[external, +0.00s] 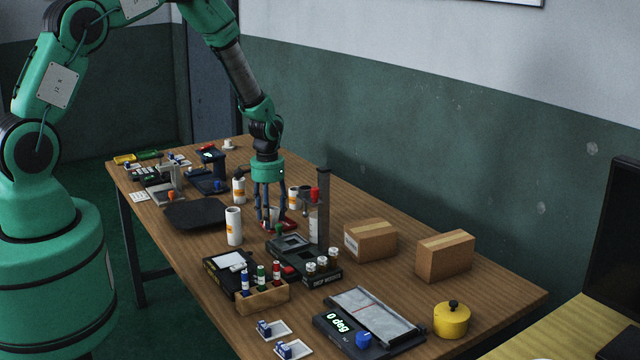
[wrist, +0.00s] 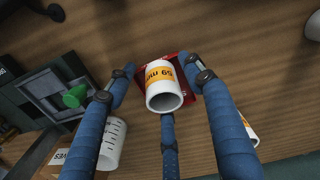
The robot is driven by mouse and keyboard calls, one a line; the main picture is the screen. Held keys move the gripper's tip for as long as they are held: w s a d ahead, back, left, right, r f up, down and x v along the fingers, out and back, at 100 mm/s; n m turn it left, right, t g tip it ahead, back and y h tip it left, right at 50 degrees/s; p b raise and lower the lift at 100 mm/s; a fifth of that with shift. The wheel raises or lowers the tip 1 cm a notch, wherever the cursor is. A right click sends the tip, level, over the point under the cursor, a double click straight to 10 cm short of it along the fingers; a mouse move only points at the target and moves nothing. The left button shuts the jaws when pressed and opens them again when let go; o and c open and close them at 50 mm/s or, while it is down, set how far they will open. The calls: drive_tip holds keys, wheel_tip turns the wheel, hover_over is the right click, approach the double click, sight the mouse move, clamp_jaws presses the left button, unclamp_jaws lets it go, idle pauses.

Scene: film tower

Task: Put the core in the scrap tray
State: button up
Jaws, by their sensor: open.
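A white hollow core (wrist: 165,94) with an orange printed band is between my fingers in the wrist view, its open end towards the camera. It overlaps a red tray (wrist: 145,73); I cannot tell whether it rests fully in it. In the external view the white core (external: 272,213) shows small between the fingers, with the red tray (external: 291,224) below. My gripper (external: 268,218) is low over the tray. Its three blue fingers (wrist: 167,115) are spread around the core, with visible gaps at the sides. Fingers partly hide the tray.
A dark device with a tall post (external: 323,205) is close on the right. Cardboard boxes (external: 371,240) stand farther right. A black mat (external: 196,214) lies to the left.

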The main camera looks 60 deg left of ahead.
drive_tip(key=shift+r, duration=0.15)
drive_tip(key=shift+r+p, duration=0.45)
drive_tip(key=shift+r, duration=0.4)
wheel_tip(320, 180, up, 11)
drive_tip(key=shift+r+p, duration=0.15)
drive_tip(key=shift+p, duration=0.15)
idle(0.4)
